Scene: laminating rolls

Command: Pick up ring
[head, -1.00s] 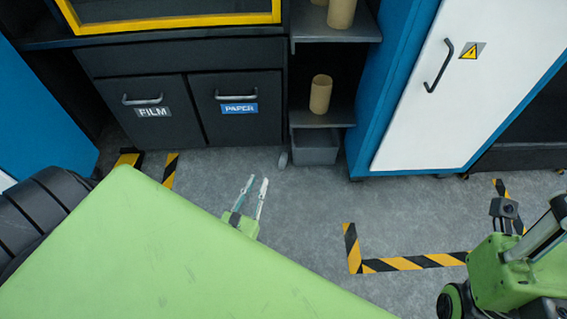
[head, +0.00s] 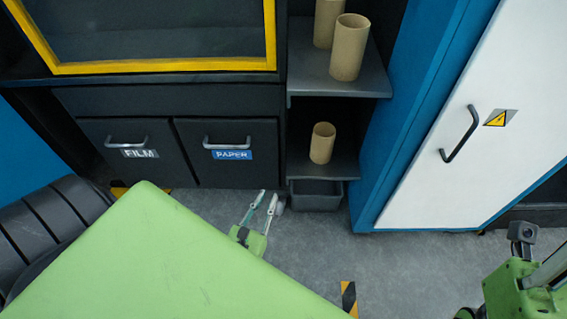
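The rings in view are tan cardboard tubes. One stands upright on the lower shelf (head: 339,167), a short tan ring (head: 322,143). Two more stand on the upper shelf (head: 371,75): a front tube (head: 349,48) and a back tube (head: 325,22), whose top is cut off by the picture edge. My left gripper (head: 266,207) is below and left of the lower ring, with its two thin fingers apart and nothing between them. My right arm shows at the lower right, but its fingertips cannot be made out.
Drawers labelled film (head: 138,153) and paper (head: 231,154) are left of the shelves, under a yellow-framed window (head: 165,67). A grey bin (head: 315,197) sits under the lower shelf. A white cabinet door (head: 455,140) stands right.

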